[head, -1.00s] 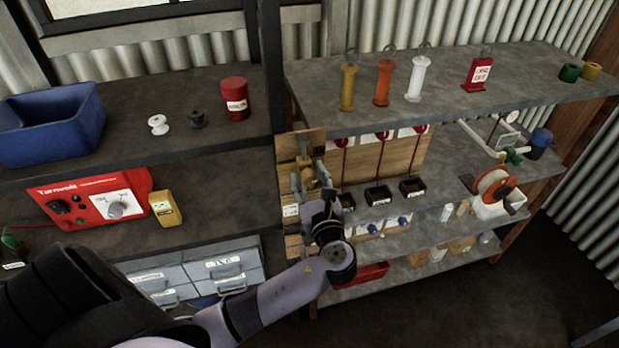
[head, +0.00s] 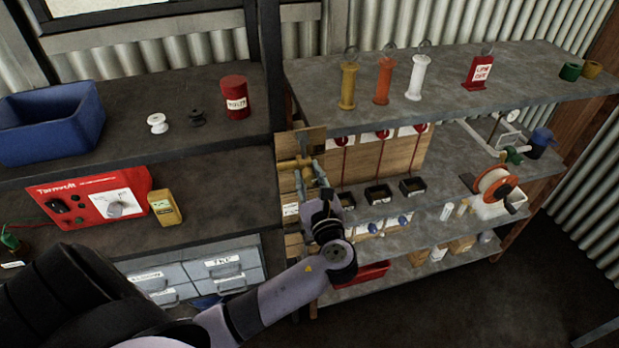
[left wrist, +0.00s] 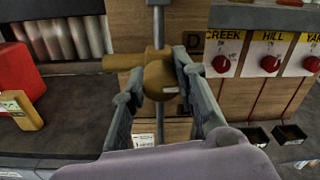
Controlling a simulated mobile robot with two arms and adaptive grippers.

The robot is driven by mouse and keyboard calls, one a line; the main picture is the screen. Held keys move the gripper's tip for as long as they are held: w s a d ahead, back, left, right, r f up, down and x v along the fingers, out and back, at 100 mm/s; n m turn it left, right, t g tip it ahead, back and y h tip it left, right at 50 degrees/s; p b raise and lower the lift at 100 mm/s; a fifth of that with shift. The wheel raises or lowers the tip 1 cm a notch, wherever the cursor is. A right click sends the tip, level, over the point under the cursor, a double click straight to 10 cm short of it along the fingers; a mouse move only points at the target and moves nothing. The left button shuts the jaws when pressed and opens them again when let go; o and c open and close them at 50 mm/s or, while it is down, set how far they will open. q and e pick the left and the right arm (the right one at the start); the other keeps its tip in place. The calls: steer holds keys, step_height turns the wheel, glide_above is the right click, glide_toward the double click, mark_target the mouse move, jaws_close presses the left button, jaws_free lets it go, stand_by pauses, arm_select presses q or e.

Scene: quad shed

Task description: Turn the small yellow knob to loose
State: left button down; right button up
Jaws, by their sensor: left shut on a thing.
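A dull yellow knob (left wrist: 162,78) with a round body is in the middle of the left wrist view. A yellow arm (left wrist: 122,62) sticks out to its left. A thin grey pipe (left wrist: 158,25) runs upright above it, and a wooden board is behind. The knob also shows small at the left end of the shelf unit in the head view (head: 291,164). My left gripper (left wrist: 158,72) has a finger on each side of the round body and is shut on it; in the head view it reaches up to the board (head: 313,175). I cannot read any loose mark. My right gripper is out of view.
Red knobs (left wrist: 270,63) on labelled plates sit right of the yellow knob, above black trays (head: 378,194). A red box (head: 95,200) and a yellow meter (head: 164,208) stand on the left bench. A reel (head: 495,188) stands farther right.

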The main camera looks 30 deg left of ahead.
arm_select(q)
steer(key=n+b, duration=0.1)
steer(key=n, duration=0.1)
steer(key=n+b, duration=0.1)
steer(key=shift+f+n+b, duration=0.25)
steer(key=shift+n+b, duration=0.1)
steer(key=shift+n, duration=0.05)
steer(key=n+b, duration=0.3)
steer(key=shift+n, duration=0.4)
steer(key=n+b, duration=0.7)
steer(key=shift+n, duration=0.3)
steer(key=shift+r+n, duration=0.15)
steer(key=shift+n, duration=0.25)
steer(key=shift+b, duration=0.3)
steer(key=c, duration=1.2)
jaws_free()
steer(key=shift+c, duration=0.2)
